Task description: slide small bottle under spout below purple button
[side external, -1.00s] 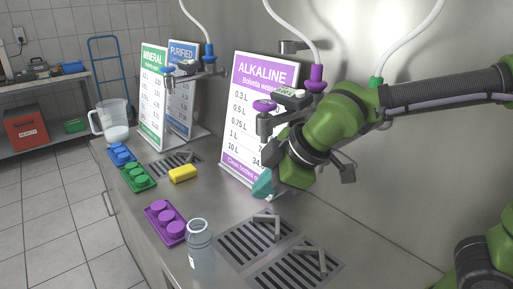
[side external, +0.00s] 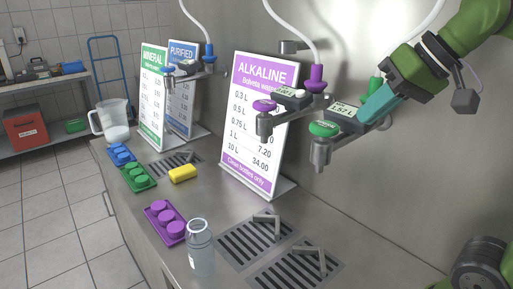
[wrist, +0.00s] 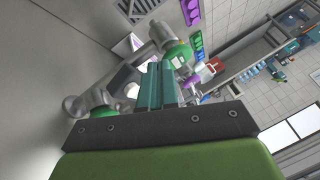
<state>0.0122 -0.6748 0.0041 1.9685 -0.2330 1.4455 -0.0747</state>
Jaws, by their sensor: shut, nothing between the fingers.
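A small clear bottle (side external: 200,248) stands upright on the steel counter, left of the drain grates. The purple button (side external: 264,106) is on a wall dispenser, and its spout (side external: 266,136) points down above the counter. A second dispenser with a green button (side external: 323,129) and its own spout (side external: 320,155) is to the right. My gripper (side external: 372,108) is shut and empty, at the green-button dispenser, high above the bottle and to its right. The teal fingers also show in the wrist view (wrist: 158,86), close together beside the green button (wrist: 178,55); whether they touch the dispenser is unclear.
Two drain grates (side external: 258,248) with raised metal brackets lie under the dispensers. The alkaline sign (side external: 258,125) stands behind.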

